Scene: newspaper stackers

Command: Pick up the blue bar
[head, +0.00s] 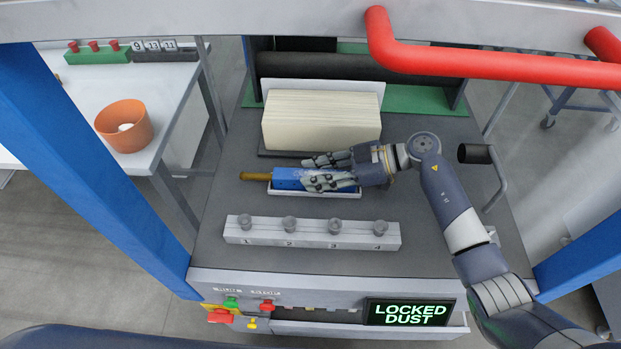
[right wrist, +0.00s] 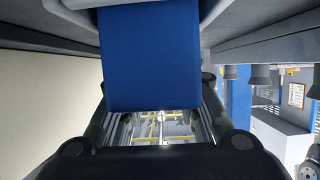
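The blue bar (head: 287,179) lies level in a shallow white tray (head: 345,194) on the grey machine top, with a brass-coloured handle (head: 254,176) sticking out at its left end. My right gripper (head: 325,171) reaches in from the right, low over the bar, with one finger on the far side and one toward the near side. Its fingers are spread and cover part of the bar. In the right wrist view the blue bar (right wrist: 150,55) sits between the two fingers; contact is hard to judge. My left gripper is not in view.
A cream paper stack (head: 320,122) stands just behind the bar. A grey block with numbered knobs (head: 312,234) lies in front. A black-gripped crank (head: 475,154) is at right, and a red rail (head: 470,60) crosses above. A display (head: 410,313) reads "LOCKED DUST".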

